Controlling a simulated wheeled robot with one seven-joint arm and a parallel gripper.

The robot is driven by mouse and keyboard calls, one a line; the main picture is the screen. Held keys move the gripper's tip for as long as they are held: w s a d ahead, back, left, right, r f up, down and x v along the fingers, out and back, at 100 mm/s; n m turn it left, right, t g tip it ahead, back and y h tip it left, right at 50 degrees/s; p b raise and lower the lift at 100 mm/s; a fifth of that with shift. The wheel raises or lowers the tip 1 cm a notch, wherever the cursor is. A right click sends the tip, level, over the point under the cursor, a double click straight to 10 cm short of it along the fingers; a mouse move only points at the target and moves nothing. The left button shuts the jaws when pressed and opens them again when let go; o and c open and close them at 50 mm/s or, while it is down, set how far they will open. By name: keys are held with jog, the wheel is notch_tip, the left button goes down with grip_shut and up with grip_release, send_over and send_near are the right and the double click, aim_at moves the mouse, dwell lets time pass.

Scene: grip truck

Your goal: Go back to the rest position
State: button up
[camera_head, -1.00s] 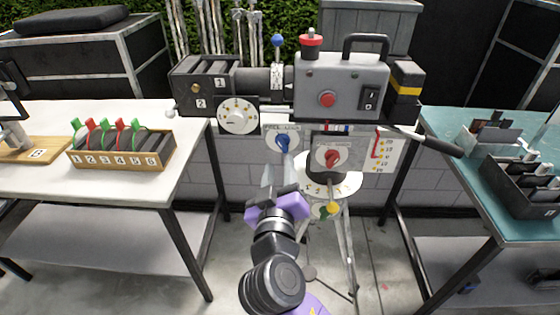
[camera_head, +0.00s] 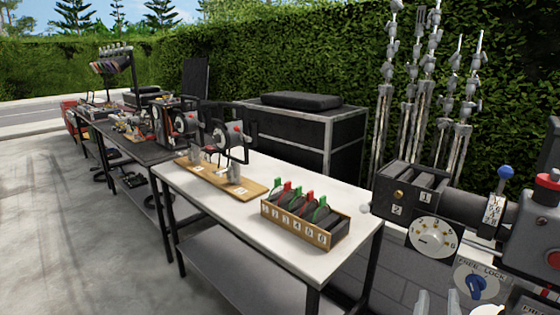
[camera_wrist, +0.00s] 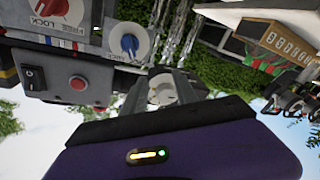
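My gripper (camera_head: 438,303) shows only as two grey fingertips, apart, at the lower right edge of the head view. In the wrist view its grey fingers (camera_wrist: 172,90) stand beyond the purple gripper body (camera_wrist: 175,145). I see nothing held between them. The grey camera rig stands close by, with a white numbered dial (camera_head: 433,238) and a blue FREE/LOCK knob (camera_head: 477,285). In the upside-down wrist view, the rig's grey box (camera_wrist: 72,62) with a red button fills the left. Most of my arm is out of view.
A white table (camera_head: 200,205) holds a numbered wooden box (camera_head: 272,222) of coloured clips and a wooden board (camera_head: 247,189). A dark table (camera_head: 128,147) with gear stands farther left. Light stands (camera_head: 425,90) and a hedge are behind. The pavement (camera_head: 60,210) at left is open.

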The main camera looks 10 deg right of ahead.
jog(key=s+a+f+n+t+y, duration=0.2)
jog(key=s+a+f+y, duration=0.15)
jog(key=a, duration=0.25)
jog(key=s+a+f+n+t+y, duration=0.1)
jog(key=s+a+f+t+y, duration=0.1)
jog(key=s+a+f+y, duration=0.25)
jog(key=s+a+f+g+y, duration=0.1)
jog(key=s+y, duration=0.1)
jog(key=s, duration=0.9)
jog(key=s+a+f+m+g+y, duration=0.1)
jog(key=s+f+g, duration=0.1)
jog(key=s, duration=0.9)
jog(key=shift+a+f+y, duration=0.15)
jog(key=shift+f+y, duration=0.15)
jog(key=shift+y, duration=0.1)
